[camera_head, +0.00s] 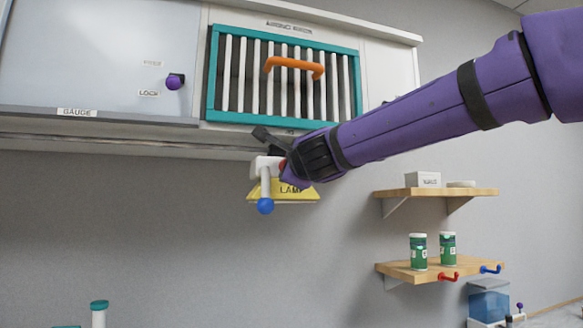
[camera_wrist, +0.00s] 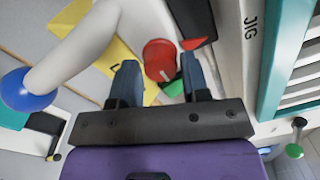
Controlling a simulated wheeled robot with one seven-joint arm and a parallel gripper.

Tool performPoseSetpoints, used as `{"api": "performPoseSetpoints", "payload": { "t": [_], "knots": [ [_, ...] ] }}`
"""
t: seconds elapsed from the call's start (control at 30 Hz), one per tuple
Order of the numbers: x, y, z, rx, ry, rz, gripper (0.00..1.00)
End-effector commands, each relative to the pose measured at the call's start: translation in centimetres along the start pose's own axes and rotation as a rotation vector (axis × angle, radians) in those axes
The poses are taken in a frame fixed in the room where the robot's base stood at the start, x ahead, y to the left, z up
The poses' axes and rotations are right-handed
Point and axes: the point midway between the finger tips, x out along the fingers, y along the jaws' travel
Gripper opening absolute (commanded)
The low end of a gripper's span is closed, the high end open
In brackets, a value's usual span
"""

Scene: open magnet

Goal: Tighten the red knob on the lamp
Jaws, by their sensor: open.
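The red knob (camera_wrist: 160,58) shows in the wrist view, just beyond and between the two blue fingertips of my gripper (camera_wrist: 159,68). My gripper is open, with a finger on each side of the knob; I cannot tell whether either touches it. In the head view my gripper (camera_head: 293,170) is at the lamp's white fitting, and it hides most of the knob. The yellow lamp sign (camera_head: 265,194) is below the fitting, its lettering partly covered by my gripper.
A white lever with a blue ball (camera_head: 265,206) hangs close to my gripper; the ball also shows in the wrist view (camera_wrist: 28,90). Above is a teal-framed grille with an orange handle (camera_head: 294,65). Shelves (camera_head: 472,192) stand at right.

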Motion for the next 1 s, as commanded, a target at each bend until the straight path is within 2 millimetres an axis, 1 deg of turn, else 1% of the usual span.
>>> {"api": "performPoseSetpoints", "payload": {
  "t": [0.17, 0.27, 0.5, 0.7, 0.83, 1.0],
  "knots": [
    [-1.2, -0.1, 0.0, -0.001, -0.001, -0.002, 0.42],
    [-2.7, -0.1, 0.0, -0.001, -0.001, -0.002, 0.42],
    [-7.0, -0.1, 0.0, 0.0, 0.0, -0.002, 0.42],
    [-9.6, 0.0, 0.0, 0.0, 0.0, -0.001, 0.42],
    [-10.5, 0.0, 0.0, -0.001, 0.0, 0.0, 0.42],
    [-10.8, 0.1, 0.0, 0.0, 0.0, 0.001, 0.42]
  ]
}}
